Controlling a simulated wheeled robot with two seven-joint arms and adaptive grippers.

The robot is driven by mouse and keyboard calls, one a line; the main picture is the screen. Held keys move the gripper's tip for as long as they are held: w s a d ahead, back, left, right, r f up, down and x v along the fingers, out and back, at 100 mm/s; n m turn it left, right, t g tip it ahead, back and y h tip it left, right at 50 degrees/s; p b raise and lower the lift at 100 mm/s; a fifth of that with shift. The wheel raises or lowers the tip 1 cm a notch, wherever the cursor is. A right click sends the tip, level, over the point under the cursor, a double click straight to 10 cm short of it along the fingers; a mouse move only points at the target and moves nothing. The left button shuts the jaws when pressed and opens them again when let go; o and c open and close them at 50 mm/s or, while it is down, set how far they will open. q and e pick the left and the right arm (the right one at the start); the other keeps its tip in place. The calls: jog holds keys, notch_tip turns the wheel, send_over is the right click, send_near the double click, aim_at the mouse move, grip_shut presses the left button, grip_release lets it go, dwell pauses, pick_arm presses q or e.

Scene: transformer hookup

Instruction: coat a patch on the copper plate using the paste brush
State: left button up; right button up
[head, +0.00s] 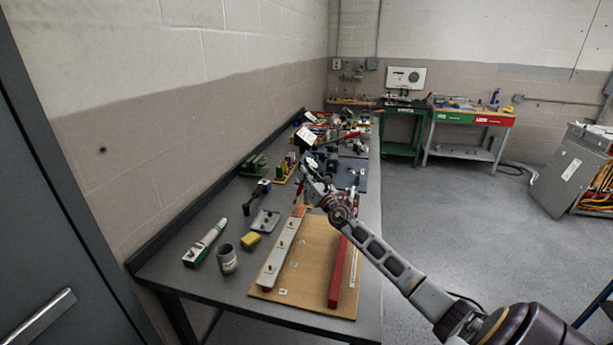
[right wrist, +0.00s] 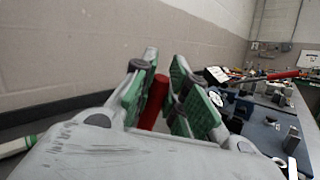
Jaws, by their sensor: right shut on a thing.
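My right gripper (head: 308,178) is over the far end of the wooden board on the bench. It is shut on the red handle of the paste brush (right wrist: 153,103), which stands between the green finger pads in the right wrist view. In the head view the brush (head: 298,190) hangs below the fingers, pointing down. Just under it is a small orange-brown copper plate (head: 299,212) at the far end of the pale bar. I cannot tell whether the brush tip touches the plate, or whether paste is on it. My left gripper is not in view.
The wooden board (head: 314,250) carries a pale bar (head: 279,255) and a red bar (head: 338,270). A grey cup (head: 228,260), yellow sponge (head: 250,240), grey tray (head: 265,221) and white-green tool (head: 205,243) lie left of it. Tools crowd the bench's far part.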

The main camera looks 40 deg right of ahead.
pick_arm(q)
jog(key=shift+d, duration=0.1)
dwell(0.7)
pick_arm(e)
jog(key=shift+s+f, duration=0.1)
jog(key=shift+f, duration=0.1)
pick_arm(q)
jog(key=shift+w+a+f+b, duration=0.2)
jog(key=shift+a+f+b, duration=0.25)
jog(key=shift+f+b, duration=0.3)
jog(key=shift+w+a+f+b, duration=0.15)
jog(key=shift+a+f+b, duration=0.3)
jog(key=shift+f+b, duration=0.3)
pick_arm(e)
jog(key=shift+s+d+f, duration=0.15)
jog(key=shift+s+f, duration=0.25)
jog(key=shift+f, duration=0.3)
jog(key=shift+s+d+f, duration=0.1)
jog(key=shift+s+f, duration=0.3)
jog(key=shift+f, duration=0.25)
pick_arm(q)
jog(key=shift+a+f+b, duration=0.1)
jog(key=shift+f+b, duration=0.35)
pick_arm(e)
jog(key=shift+f, duration=0.45)
